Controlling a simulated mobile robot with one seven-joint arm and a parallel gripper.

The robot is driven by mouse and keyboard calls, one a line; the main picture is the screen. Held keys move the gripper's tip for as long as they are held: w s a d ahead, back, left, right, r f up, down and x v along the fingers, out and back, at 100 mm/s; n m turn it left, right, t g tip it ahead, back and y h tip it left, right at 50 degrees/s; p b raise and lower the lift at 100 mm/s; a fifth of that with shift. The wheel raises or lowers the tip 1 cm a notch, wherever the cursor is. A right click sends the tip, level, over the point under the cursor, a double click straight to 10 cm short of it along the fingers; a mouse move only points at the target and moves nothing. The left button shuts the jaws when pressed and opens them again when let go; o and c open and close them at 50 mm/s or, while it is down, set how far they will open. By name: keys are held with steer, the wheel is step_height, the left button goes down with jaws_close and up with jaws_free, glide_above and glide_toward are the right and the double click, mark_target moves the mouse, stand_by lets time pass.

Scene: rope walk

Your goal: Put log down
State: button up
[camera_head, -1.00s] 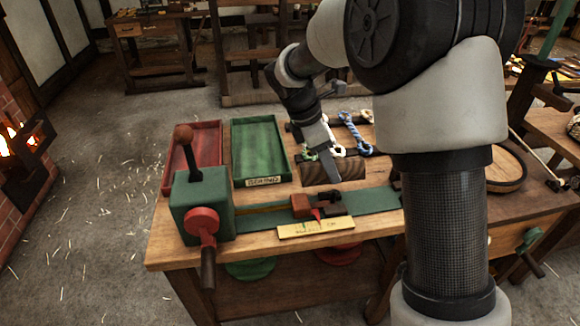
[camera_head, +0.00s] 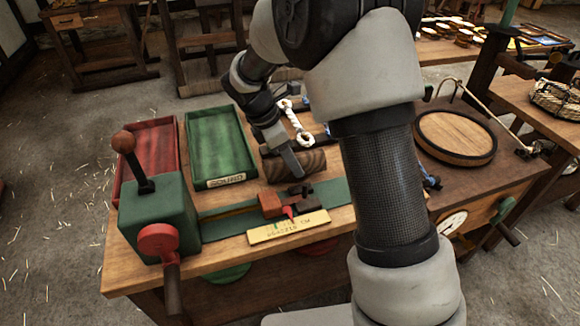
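The log (camera_head: 315,161), a short brown block with wood grain, is on or just above the workbench, right of the green tray. I cannot tell if it touches the bench top. My gripper (camera_head: 288,160) reaches down over the log from the back left. One grey finger lies across the log's near face. The other finger is hidden, so I cannot tell whether the gripper is closed on the log.
A green tray (camera_head: 241,150) and a red tray (camera_head: 167,142) stand to the left. A green crank box (camera_head: 158,215), red clamp (camera_head: 270,204) and yellow label plate (camera_head: 289,228) are in front. White rope (camera_head: 294,122) lies behind. A round wooden disc (camera_head: 455,138) is at right.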

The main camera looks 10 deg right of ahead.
step_height(320, 180, down, 2)
steer(key=shift+f, duration=0.15)
steer(key=o, duration=0.9)
steer(key=shift+o, duration=0.2)
